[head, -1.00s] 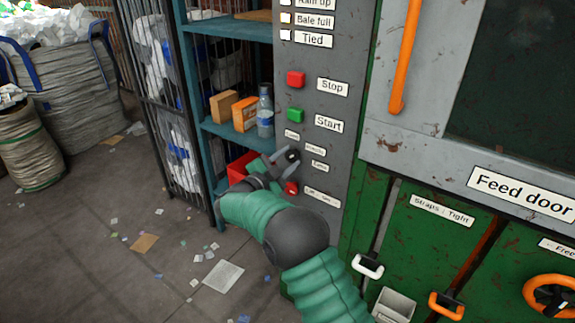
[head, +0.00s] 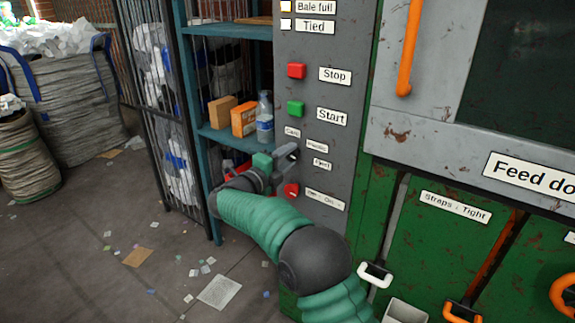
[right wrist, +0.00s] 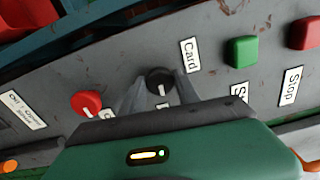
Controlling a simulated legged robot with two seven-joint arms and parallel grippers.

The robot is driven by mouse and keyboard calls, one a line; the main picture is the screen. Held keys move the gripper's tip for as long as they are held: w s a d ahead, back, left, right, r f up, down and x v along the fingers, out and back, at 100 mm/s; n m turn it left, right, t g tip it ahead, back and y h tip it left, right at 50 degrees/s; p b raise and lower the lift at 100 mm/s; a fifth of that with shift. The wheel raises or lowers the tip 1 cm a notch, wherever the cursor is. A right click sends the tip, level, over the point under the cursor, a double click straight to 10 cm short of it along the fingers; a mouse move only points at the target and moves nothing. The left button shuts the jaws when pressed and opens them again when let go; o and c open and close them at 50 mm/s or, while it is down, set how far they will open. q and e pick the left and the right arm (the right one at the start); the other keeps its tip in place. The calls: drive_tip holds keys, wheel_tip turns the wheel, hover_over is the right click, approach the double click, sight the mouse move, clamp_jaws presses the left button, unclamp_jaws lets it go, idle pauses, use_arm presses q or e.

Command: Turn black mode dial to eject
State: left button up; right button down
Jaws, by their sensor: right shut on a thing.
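The black mode dial (right wrist: 159,78) sits on the grey control panel (head: 340,75). In the right wrist view it shows between the two fingers of my right gripper (right wrist: 160,90), which are shut on it. In the head view my right gripper (head: 288,155) reaches the panel from the left and mostly hides the dial. Three small labels stand around the dial: Card (head: 292,132), one that seems to read Plastic (head: 317,146), and Eject (head: 322,165). I cannot tell which one the dial points at. My left gripper is not in view.
A green Start button (head: 296,109) and a red Stop button (head: 296,71) sit above the dial. A red knob (head: 291,190) is close below it. A blue shelf (head: 235,137) with boxes and a bottle stands left of the panel.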

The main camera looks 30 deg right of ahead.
drive_tip(key=shift+f+m+b, duration=0.25)
drive_tip(key=shift+m+b, duration=0.1)
drive_tip(key=shift+m, duration=0.05)
idle(0.4)
drive_tip(key=c, duration=0.9)
unclamp_jaws()
drive_tip(key=shift+r, duration=0.1)
drive_tip(key=p+v, duration=0.2)
drive_tip(key=v, duration=1.4)
drive_tip(key=shift+a+p, duration=0.4)
drive_tip(key=shift+a, duration=0.05)
